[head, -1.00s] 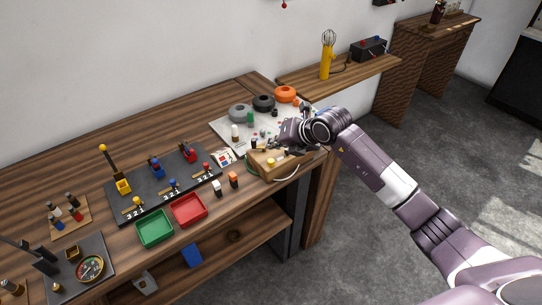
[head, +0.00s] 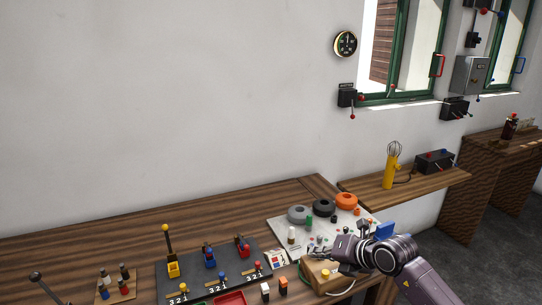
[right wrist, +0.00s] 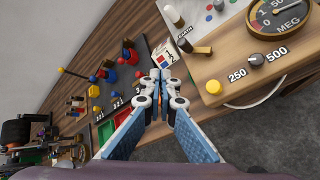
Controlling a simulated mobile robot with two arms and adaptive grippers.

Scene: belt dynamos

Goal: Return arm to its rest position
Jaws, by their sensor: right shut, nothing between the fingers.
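My right gripper (head: 338,249) is by the wooden meter box (head: 326,276) at the right end of the long workbench (head: 130,236). In the right wrist view its two fingers (right wrist: 160,76) are shut together with nothing between them. The meter box (right wrist: 240,72) shows there at the right, with a dial, a yellow button and a knob marked 250 and 500. A visible gap of bench lies between the fingertips and the box in that picture. My left gripper is not in view.
A black lever panel (head: 222,270) and a red tray (head: 231,299) lie left of the box. Grey, black and orange rings (head: 346,200) stand on a white board behind. A yellow whisk-like tool (head: 391,170) stands on the side shelf.

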